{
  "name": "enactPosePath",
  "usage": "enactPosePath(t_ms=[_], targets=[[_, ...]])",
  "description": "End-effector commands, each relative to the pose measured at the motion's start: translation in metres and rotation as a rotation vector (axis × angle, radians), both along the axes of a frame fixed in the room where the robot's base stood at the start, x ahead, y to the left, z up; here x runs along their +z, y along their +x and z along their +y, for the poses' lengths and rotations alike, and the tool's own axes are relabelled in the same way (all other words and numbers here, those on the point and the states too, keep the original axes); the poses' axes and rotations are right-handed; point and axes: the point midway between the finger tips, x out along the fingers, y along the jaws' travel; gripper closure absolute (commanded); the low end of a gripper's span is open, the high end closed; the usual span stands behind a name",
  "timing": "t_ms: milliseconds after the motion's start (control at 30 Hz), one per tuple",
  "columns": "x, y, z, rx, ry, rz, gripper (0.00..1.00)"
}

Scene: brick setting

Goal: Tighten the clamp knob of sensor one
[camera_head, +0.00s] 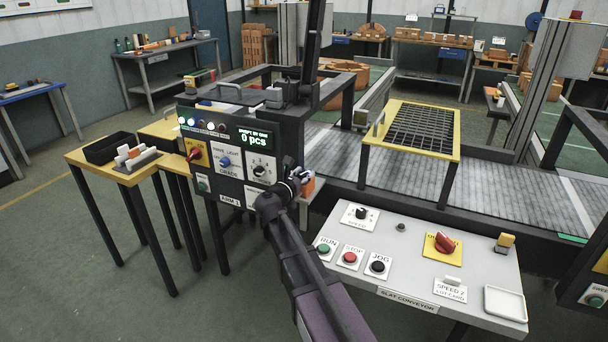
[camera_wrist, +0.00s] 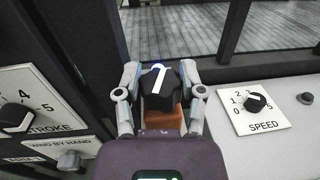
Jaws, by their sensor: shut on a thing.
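A black lobed knob (camera_wrist: 160,90) with a white stripe sits above an orange block (camera_wrist: 166,122) in the wrist view. My gripper (camera_wrist: 159,78) is shut on this knob, with one grey finger on each side. In the head view my gripper (camera_head: 297,178) is at the right edge of the ARM control box, and part of the orange block (camera_head: 308,187) shows beside it. The knob is mostly hidden there. No label naming sensor one is readable on it.
The control box (camera_head: 232,155) with dials and lamps stands close on the left. The slat conveyor panel (camera_head: 410,245), with a SPEED dial (camera_wrist: 256,102) and several buttons, lies to the right. Dark frame posts and the slatted conveyor (camera_head: 350,155) are behind my gripper.

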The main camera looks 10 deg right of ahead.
Motion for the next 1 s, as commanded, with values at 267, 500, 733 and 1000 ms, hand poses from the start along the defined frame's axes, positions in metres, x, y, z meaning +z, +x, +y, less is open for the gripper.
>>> enactPosePath(t_ms=[267,500,733,1000], targets=[[0.0008,0.0017,-0.0013,-0.093,-0.003,-0.001,0.96],[0.0009,0.0007,-0.0024,-0.111,-0.003,-0.001,0.96],[0.0009,0.0005,-0.0027,-0.111,-0.003,-0.001,0.96],[0.0006,0.0002,-0.0018,-0.109,-0.002,-0.001,0.13]])
